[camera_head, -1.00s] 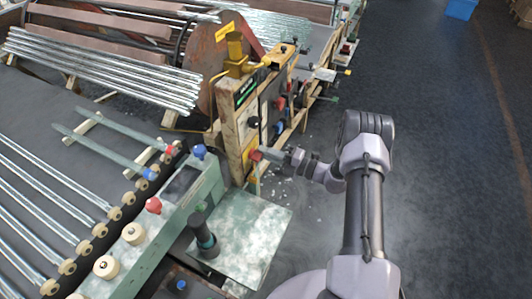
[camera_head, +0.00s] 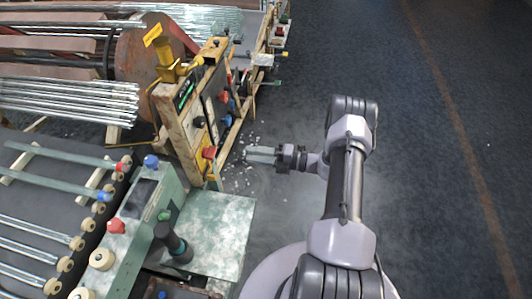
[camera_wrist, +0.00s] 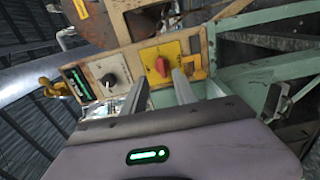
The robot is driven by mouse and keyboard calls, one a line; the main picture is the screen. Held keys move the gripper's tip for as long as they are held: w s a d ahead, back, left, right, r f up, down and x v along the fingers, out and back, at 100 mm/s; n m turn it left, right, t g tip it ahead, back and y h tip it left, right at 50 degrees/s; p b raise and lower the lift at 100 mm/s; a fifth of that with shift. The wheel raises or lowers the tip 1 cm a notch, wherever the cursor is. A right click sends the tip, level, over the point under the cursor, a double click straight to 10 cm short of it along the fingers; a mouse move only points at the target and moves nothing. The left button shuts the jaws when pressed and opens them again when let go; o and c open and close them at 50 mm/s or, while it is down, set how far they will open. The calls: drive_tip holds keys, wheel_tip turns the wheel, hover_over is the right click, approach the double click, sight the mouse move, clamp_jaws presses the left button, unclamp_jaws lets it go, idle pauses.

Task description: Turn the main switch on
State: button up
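The main switch is a red rotary knob (camera_head: 209,152) on a yellow plate at the near end of the wooden-framed control panel (camera_head: 180,125). In the wrist view the red knob (camera_wrist: 162,66) sits on its yellow plate (camera_wrist: 147,55), with its long side roughly upright. My gripper (camera_head: 249,154) is to the right of the knob, with a gap between them. In the wrist view my gripper's two fingers (camera_wrist: 158,77) are spread apart, one on each side of the knob's line. Nothing is held between them.
A black knob on a light plate (camera_wrist: 108,79) and a green display (camera_wrist: 76,84) are left of the switch. A green bench (camera_head: 205,235) stands below the panel. Glass tubes (camera_head: 70,100) lie at left. The floor (camera_head: 430,150) at right is clear.

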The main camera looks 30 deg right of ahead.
drive_tip(key=v, duration=0.5)
drive_tip(key=s+a+r+n+g+h, duration=0.2)
drive_tip(key=a+r+n+g, duration=0.5)
drive_tip(key=r+n, duration=0.4)
drive_tip(key=s+a+r+n+g+h, duration=0.1)
drive_tip(key=s+a+r+n+g, duration=0.25)
drive_tip(key=a+r+n, duration=0.7)
drive_tip(key=s+a+r+n+t+h, duration=0.2)
drive_tip(key=s+r+n+h, duration=0.2)
drive_tip(key=s+n, duration=0.3)
drive_tip(key=s+a+r+n+t+h, duration=0.2)
drive_tip(key=s+r+n+h, duration=0.2)
drive_tip(key=n, duration=0.8)
drive_tip(key=shift+s+r, duration=1.2)
drive_tip(key=shift+s, duration=1)
